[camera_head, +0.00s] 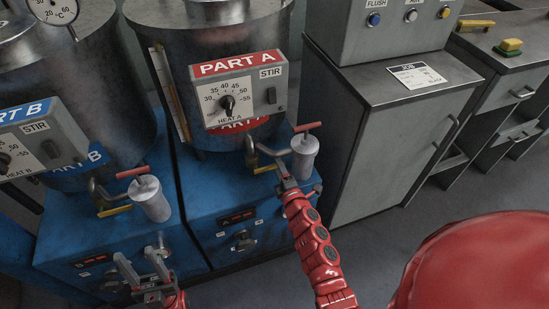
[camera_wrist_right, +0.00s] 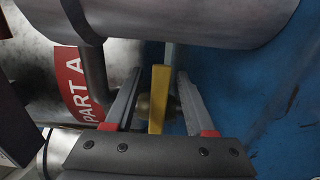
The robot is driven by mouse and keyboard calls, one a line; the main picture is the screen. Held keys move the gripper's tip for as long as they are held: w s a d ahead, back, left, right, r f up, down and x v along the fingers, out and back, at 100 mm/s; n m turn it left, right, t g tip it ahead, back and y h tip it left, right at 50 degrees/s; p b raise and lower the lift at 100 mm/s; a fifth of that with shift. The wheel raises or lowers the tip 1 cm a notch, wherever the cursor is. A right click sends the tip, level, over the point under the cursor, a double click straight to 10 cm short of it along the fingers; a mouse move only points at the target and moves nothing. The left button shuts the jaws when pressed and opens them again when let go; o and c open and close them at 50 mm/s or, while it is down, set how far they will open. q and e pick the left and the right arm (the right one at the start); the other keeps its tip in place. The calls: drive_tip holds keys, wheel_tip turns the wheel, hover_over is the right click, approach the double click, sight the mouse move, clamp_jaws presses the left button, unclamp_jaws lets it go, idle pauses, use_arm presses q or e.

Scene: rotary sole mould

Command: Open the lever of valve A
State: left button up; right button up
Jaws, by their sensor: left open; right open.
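The tank of part A (camera_head: 225,45) stands in the middle of the head view with a red PART A sign. Low on its front is valve A, with a short yellow lever (camera_head: 265,169). My right gripper (camera_head: 284,176) is at that valve, open. In the right wrist view the yellow lever (camera_wrist_right: 158,98) stands upright between the two open fingers (camera_wrist_right: 157,105), with gaps visible on both sides. A brass-coloured valve part shows behind it. My left gripper (camera_head: 143,276) is open and empty at the lower left, away from valve A.
A grey cylinder with a red T-handle (camera_head: 305,152) stands right beside valve A. The part B tank (camera_head: 60,90) has its own yellow lever (camera_head: 114,210) and a similar cylinder (camera_head: 149,198). A grey cabinet (camera_head: 390,140) stands to the right. Floor is clear before it.

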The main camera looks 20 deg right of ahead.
drive_tip(key=shift+w, duration=1.4)
clamp_jaws()
idle(0.5)
